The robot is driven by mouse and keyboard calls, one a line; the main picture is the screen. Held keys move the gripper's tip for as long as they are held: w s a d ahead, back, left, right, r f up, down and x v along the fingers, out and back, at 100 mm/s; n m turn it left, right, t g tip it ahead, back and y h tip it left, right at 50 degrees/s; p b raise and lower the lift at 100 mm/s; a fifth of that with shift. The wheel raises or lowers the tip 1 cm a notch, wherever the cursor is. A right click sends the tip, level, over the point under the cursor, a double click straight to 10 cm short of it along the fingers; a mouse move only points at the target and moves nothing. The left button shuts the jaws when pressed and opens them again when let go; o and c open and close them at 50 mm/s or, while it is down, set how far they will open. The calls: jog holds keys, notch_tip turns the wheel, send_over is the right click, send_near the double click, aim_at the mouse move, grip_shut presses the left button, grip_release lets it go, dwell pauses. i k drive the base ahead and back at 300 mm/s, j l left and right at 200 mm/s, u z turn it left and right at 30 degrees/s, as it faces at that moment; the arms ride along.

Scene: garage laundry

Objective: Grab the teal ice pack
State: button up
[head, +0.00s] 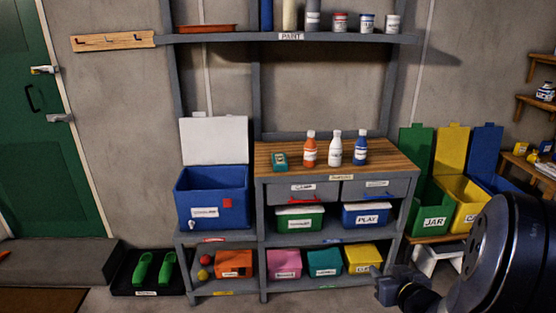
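A small teal block (280,160) with a brownish patch on its face stands at the left end of the wooden counter. It looks like the ice pack, but it is too small to be sure. The wooden counter (385,160) tops a grey shelf unit. My gripper (383,285) is low at the right, in front of the bottom shelf and well apart from the teal block. Its fingers are small and dark, and I cannot tell whether they are open or shut.
Orange (310,151), white (334,151) and blue (360,149) bottles stand right of the teal block. A blue cooler (212,198) with its white lid raised stands left of the counter. A teal bin (325,263) is on the bottom shelf. Green, yellow and blue lidded bins stand at right.

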aim_at(280, 162)
jog(key=i+j, duration=0.3)
jog(key=i, duration=0.2)
jog(key=i+j, duration=0.25)
jog(key=i, duration=0.25)
jog(key=i+j, duration=0.3)
jog(key=i, duration=0.2)
jog(key=i+j+z, duration=0.1)
jog(key=i+j, duration=0.15)
jog(key=i, duration=0.3)
